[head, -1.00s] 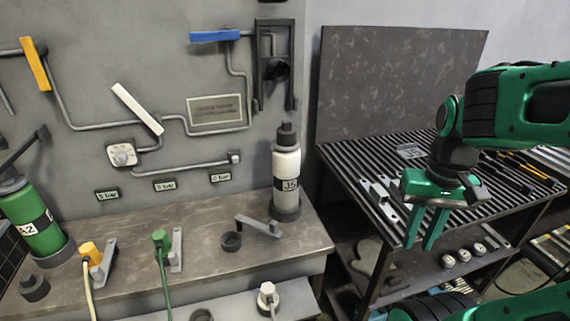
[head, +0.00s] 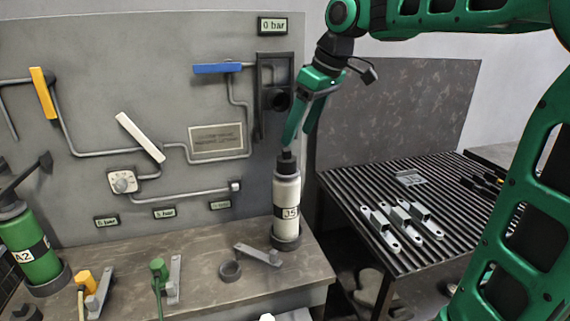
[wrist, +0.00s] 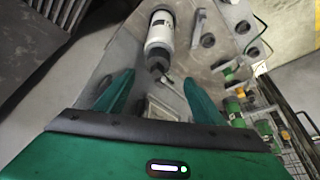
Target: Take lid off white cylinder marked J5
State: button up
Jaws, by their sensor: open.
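The white cylinder marked J5 (head: 286,196) stands upright in a dark ring holder at the right end of the bench. Its dark lid (head: 287,162) is on its top. My gripper (head: 294,138) is open and empty, just above the lid, fingers pointing down. In the wrist view the cylinder (wrist: 160,33) lies beyond the fingertips, with the lid (wrist: 157,64) toward my gripper (wrist: 155,80), between and past the two green fingers. I cannot tell whether a finger touches the lid.
A dark bracket (head: 261,100) is on the wall panel close behind the lid, beside the blue lever (head: 218,68). A green cylinder A2 (head: 36,250) stands at left. The slatted table (head: 350,185) at right holds galvanized brackets (head: 400,220).

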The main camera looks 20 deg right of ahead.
aim_at(291, 151)
jog(key=x, duration=0.9)
jog(key=shift+w+d, duration=0.1)
jog(key=shift+d, duration=0.2)
jog(key=shift+c, duration=0.7)
jog(key=c, duration=1)
